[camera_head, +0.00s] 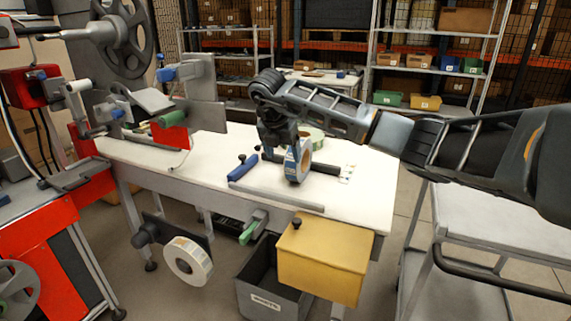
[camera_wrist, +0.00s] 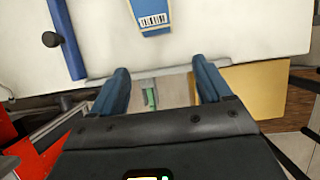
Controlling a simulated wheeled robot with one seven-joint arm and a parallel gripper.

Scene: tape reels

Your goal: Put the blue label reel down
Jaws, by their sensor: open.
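The blue label reel (camera_head: 298,163) stands on edge on the white table (camera_head: 213,150), right by my gripper (camera_head: 283,150) in the head view. In the wrist view my gripper (camera_wrist: 160,72) shows two blue fingers spread apart with nothing between them. The blue label reel (camera_wrist: 155,20), with a barcode label, shows at the top of that view, beyond the fingertips and apart from them. Part of the reel is cut off there. In the head view my wrist hides much of the fingers.
A blue bar with a black knob (camera_head: 243,167) lies left of the reel. A green-white reel (camera_head: 312,135) is behind it. A yellow box (camera_head: 325,258) and grey bin (camera_head: 262,285) are at the front edge. Another label reel (camera_head: 188,262) hangs below the table.

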